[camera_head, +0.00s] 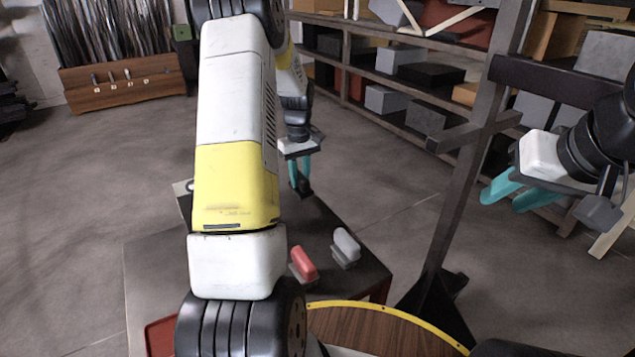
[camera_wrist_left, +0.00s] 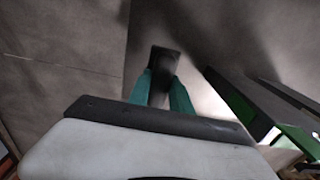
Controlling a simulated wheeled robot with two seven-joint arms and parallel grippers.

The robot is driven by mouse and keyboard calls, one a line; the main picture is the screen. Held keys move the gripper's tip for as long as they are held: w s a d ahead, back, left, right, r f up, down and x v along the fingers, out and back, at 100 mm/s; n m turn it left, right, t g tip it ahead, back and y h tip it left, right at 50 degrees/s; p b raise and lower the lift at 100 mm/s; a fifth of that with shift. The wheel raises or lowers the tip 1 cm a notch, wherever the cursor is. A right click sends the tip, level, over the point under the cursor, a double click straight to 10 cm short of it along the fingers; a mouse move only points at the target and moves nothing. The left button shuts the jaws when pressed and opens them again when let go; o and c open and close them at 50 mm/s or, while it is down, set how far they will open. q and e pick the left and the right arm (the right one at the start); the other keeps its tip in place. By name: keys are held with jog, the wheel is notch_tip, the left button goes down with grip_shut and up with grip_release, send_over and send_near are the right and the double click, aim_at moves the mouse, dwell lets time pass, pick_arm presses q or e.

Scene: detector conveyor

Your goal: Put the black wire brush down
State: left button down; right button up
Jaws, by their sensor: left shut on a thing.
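My left gripper (camera_head: 301,174) points down with its teal fingers shut on the black wire brush (camera_head: 305,190). In the head view the brush is a small dark shape at the fingertips, over the far part of the dark table (camera_head: 345,270). I cannot tell whether it touches the tabletop. In the left wrist view the black brush (camera_wrist_left: 166,60) sticks out beyond the teal fingertips (camera_wrist_left: 160,88). My right gripper (camera_head: 512,192) is at the right, away from the table, with its teal fingers apart and nothing visible between them.
A red-handled brush (camera_head: 303,264) and a grey-handled brush (camera_head: 346,247) lie on the near part of the table. A dark metal post (camera_head: 455,200) stands right of it. Shelves (camera_head: 400,85) with boxes are behind. A green and black object (camera_wrist_left: 262,110) shows in the left wrist view.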

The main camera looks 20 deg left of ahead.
aim_at(302, 176)
pick_arm(q)
notch_tip(302, 176, down, 5)
jog(key=shift+f, duration=0.1)
dwell(0.3)
jog(key=c, duration=1.2)
grip_release()
jog(key=shift+o, duration=0.2)
jog(key=r, duration=0.6)
jog(key=d+r, duration=0.1)
jog(key=r, duration=0.2)
jog(key=shift+s+r, duration=0.15)
jog(key=shift+s, duration=0.15)
jog(key=s+d+r+m+t, duration=0.1)
jog(key=s+d+r+m, duration=0.1)
jog(key=s+d+r, duration=0.3)
jog(key=s+d+r+m+t, duration=0.1)
jog(key=s+r+m+t, duration=0.15)
jog(key=r, duration=0.45)
jog(key=s+d+r+m+t+h, duration=0.1)
jog(key=s+d+r+m, duration=0.1)
jog(key=s, duration=0.7)
jog(key=s+d+r+m+t+h, duration=0.1)
jog(key=s+d+r+m, duration=0.2)
jog(key=s, duration=0.7)
jog(key=d+r, duration=0.2)
jog(key=d, duration=0.1)
jog(key=shift+s+m+t, duration=0.2)
jog(key=shift+m+t, duration=0.15)
